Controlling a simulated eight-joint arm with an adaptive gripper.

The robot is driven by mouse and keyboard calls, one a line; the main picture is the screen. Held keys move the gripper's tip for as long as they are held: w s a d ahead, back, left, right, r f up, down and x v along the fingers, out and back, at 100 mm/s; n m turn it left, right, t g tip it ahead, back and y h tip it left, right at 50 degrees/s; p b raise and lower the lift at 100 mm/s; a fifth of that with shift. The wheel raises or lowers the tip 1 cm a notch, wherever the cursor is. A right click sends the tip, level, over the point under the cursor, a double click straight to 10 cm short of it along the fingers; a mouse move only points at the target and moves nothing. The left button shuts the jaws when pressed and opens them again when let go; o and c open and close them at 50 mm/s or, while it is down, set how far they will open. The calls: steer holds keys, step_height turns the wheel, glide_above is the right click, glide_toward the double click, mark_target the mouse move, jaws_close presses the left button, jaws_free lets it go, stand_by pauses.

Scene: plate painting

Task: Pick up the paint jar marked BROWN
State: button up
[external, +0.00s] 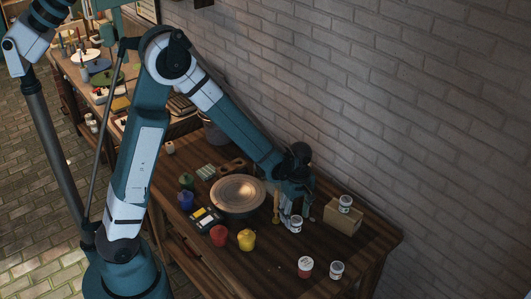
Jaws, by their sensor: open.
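My gripper (290,214) is low over the right part of the wooden table, pointing down, with open jaws. A small pale jar (295,225) stands right at its fingertips; I cannot tell whether the fingers are around it or beside it. Another pale jar (345,204) is on top of a tan box (342,218) to the right. The labels are too small to read, so I cannot tell which jar is marked BROWN.
A round plate (238,193) lies left of my gripper, with a tan upright candlestick-like object (276,208) between them. Red (219,235), yellow (246,239), blue (185,200) and green (187,181) pots stand around a palette (206,218). A brick wall (400,110) rises behind the table.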

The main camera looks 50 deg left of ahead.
mark_target(296, 219)
steer(key=shift+w+f+b, duration=0.2)
steer(key=shift+f+b, duration=0.35)
steer(key=shift+f, duration=2.05)
steer(key=c, duration=1.1)
